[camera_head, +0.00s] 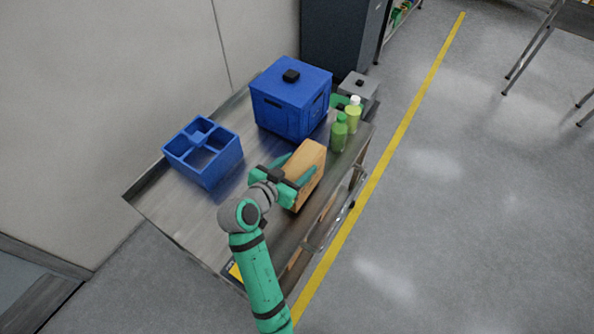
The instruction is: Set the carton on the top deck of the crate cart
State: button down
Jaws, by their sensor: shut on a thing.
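The carton (306,171) is a tan-brown box, standing on a narrow side and tilted in the picture. My gripper (296,178) is shut on the carton, with a green finger on either side of it. The carton is over the right front part of the cart's top deck (178,212), a grey metal surface with a raised rim. My gripper and arm hide part of the carton and the deck below it. I cannot tell whether the carton's bottom touches the deck.
A lidded blue crate (290,98) stands at the back of the deck. An open blue divided bin (203,150) is at the left. Two green bottles (339,132) (353,115) and a grey box (359,88) stand at the back right. Bare deck shows at the front left.

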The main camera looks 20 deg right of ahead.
jog(key=shift+f, duration=1.45)
jog(key=c, duration=0.6)
grip_release()
jog(key=shift+f, duration=0.2)
jog(key=shift+c, duration=0.2)
jog(key=shift+r, duration=0.15)
jog(key=shift+s+a+r, duration=0.1)
jog(key=shift+s+a, duration=0.1)
jog(key=v, duration=1.1)
jog(key=shift+a+r, duration=0.15)
jog(key=shift+r, duration=0.05)
jog(key=shift+s, duration=0.1)
